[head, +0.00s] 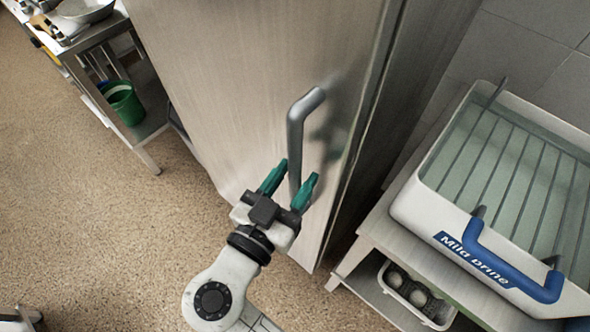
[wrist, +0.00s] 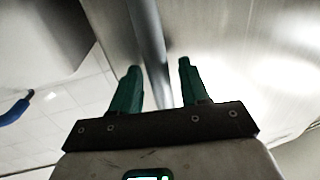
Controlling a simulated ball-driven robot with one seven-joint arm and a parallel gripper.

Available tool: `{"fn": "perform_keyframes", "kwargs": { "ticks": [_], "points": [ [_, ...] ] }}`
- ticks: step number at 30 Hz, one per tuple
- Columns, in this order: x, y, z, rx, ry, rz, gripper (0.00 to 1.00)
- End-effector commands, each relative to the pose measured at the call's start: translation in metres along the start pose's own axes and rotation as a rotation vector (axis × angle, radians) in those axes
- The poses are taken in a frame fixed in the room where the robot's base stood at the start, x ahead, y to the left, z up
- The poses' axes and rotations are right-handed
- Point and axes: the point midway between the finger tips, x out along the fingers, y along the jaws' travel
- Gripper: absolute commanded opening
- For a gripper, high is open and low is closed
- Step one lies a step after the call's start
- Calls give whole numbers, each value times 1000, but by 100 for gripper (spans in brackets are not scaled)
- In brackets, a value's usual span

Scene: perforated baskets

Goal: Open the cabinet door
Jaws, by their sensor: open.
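The tall metal cabinet door (head: 225,90) fills the middle of the head view and looks closed. Its grey bar handle (head: 297,130) stands upright near the door's right edge. My gripper (head: 290,182) is open, with one green finger on each side of the handle's lower part. In the wrist view the handle (wrist: 148,45) runs down between the two fingertips of my gripper (wrist: 158,78). I cannot tell whether either finger touches the handle. The door surface (wrist: 235,50) lies behind the fingers in the wrist view.
On the right, a white tub (head: 420,205) with a wire rack and blue handle stands on a metal table (head: 385,235). A tray of round items sits on its lower shelf. A side table with a green bucket (head: 124,103) stands at left. The floor (head: 90,220) at left is clear.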

Motion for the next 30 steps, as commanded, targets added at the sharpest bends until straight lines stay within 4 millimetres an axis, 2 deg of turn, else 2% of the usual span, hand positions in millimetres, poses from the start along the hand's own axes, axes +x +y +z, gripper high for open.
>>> {"fn": "perform_keyframes", "kwargs": {
  "ticks": [4,12,26,30],
  "points": [
    [7,0,0,0,0,-1,45],
    [8,0,0,1,0,-1,44],
    [7,0,0,1,0,-1,0],
    [7,0,0,1,0,-1,0]
  ]
}}
